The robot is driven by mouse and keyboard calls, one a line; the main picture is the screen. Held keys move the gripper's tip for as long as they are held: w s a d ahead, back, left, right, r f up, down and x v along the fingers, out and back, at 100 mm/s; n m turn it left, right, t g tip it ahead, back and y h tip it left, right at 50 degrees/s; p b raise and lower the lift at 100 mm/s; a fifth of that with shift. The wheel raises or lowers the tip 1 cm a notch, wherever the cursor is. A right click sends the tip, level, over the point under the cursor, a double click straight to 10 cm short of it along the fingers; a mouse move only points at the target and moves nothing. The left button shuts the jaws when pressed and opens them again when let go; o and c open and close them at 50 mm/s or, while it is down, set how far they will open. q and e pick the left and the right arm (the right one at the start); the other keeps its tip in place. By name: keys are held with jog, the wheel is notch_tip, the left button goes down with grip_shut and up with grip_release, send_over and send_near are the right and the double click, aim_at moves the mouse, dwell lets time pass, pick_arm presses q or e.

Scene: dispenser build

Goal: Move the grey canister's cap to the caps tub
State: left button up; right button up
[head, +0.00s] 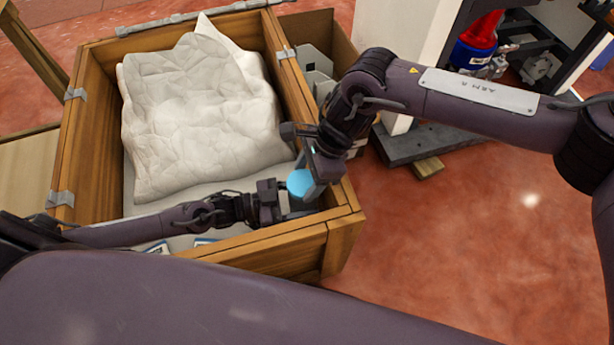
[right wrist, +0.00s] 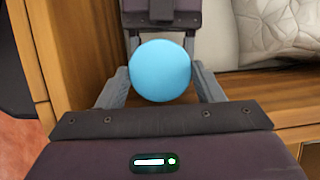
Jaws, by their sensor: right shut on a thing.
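The light blue round cap (head: 300,183) is near the front right corner of the wooden crate; it also shows in the right wrist view (right wrist: 160,70). My right gripper (head: 312,178) is shut on the cap, with a finger on each side of it. The grey canister is mostly hidden below the cap and the grippers, so I cannot tell whether the cap is still seated on it. My left gripper (head: 284,200) reaches in from the left, close beside the cap. Its fingers are apart in the right wrist view (right wrist: 160,38), but their tips are hidden. I cannot make out the caps tub.
The wooden crate (head: 88,130) holds a crumpled white bag (head: 200,110). A side compartment at the crate's right holds grey parts (head: 315,60). A white post (head: 400,30) stands on a dark base behind. The reddish floor (head: 460,240) at right is clear.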

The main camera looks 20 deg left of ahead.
aim_at(307, 182)
dwell(0.3)
jog(key=shift+r, duration=2.05)
pick_arm(q)
jog(key=o, duration=1.5)
jog(key=shift+c, duration=0.2)
